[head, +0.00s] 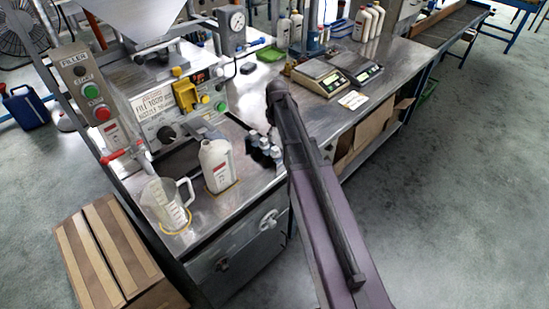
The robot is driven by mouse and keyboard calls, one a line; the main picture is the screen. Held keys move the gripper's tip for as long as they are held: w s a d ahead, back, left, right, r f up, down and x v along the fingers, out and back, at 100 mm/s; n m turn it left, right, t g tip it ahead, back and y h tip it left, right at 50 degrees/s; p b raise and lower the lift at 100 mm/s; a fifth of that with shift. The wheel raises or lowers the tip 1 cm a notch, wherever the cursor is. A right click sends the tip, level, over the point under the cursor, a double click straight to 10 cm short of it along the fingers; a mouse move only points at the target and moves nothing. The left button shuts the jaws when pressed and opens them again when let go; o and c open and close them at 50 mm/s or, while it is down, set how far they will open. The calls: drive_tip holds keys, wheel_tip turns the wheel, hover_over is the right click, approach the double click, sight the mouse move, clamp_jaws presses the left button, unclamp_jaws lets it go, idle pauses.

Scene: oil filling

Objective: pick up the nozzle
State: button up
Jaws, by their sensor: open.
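A white bottle (216,166) with a red and white label stands upright to the right of the jug, on the metal bench. A grey part (204,132) shows just above the bottle; I cannot tell what it is. My arm reaches up from the lower right, to the right of these things.
The filling machine panel (165,112) and a button box (88,88) stand behind. Two scales (322,77) are at the back right. A cardboard box (105,262) is at the lower left.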

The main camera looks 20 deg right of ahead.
sight(275, 148)
drive_tip(key=shift+f+b, duration=1.25)
drive_tip(key=shift+f, duration=0.3)
drive_tip(key=shift+f, duration=0.1)
drive_tip(key=shift+w+a+f+b, duration=0.1)
drive_tip(key=shift+f+b, duration=1.15)
drive_tip(key=shift+b, duration=0.05)
drive_tip(key=shift+a+f+b, duration=0.1)
drive_tip(key=shift+f+b, duration=1.15)
drive_tip(key=shift+b, duration=0.05)
clamp_jaws()
